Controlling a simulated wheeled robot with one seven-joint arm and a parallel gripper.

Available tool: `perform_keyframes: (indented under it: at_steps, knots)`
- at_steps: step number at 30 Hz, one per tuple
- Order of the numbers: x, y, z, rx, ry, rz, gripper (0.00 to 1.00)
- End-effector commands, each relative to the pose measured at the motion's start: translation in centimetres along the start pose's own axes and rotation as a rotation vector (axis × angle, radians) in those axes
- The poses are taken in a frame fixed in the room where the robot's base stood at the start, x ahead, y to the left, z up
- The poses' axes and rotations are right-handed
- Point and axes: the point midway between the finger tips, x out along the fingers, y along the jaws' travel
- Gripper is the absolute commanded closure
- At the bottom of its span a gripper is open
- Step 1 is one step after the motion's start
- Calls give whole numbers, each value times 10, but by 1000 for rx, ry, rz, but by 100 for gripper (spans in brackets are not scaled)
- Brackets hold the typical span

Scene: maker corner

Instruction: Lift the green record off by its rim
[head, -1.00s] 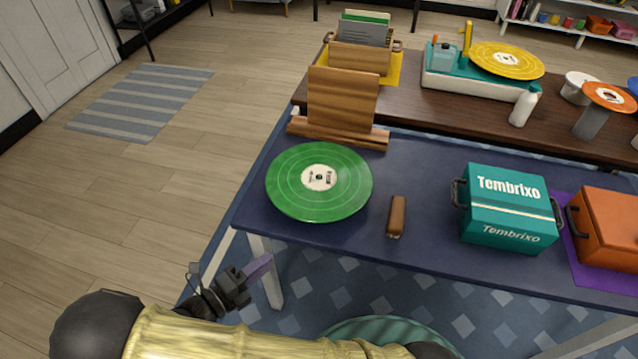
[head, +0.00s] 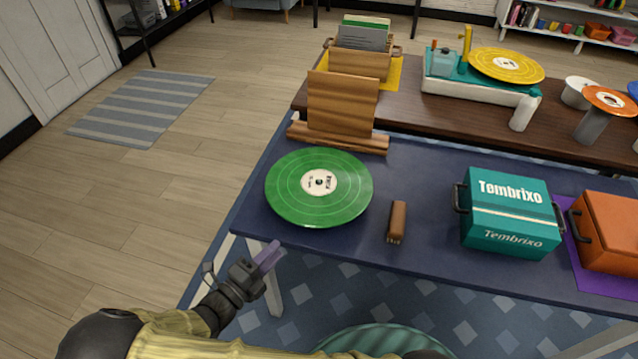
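The green record (head: 340,205) lies flat, label up, near the left end of the dark blue table (head: 425,165). Its label is off-white with dark print. What is directly beneath the record is hidden. My gripper (head: 268,256) is at the table's near left edge, below and left of the record in the picture, apart from it. Its purple-grey fingers point up and right. They look close together, and I cannot tell whether there is a gap between them. I see nothing held in them.
A wooden stand (head: 342,105) is behind the record. A brown brush-like block (head: 397,220) lies to its right. A teal Tembrixo box (head: 508,210) and an orange box (head: 610,232) stand further right. A turntable with a yellow record (head: 507,63) is on the back table.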

Motion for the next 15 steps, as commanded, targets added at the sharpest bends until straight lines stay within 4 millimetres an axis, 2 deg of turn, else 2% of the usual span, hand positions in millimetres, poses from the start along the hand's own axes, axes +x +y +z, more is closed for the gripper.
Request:
perform_keyframes:
  at_steps: [3, 7, 10, 15]
  knots:
    - [22, 0, 0, -1, 3, -1, 68]
    - [42, 0, 0, 0, 2, -1, 68]
    - [49, 0, 0, 0, 1, 0, 68]
    - [50, 0, 0, 1, 0, 1, 68]
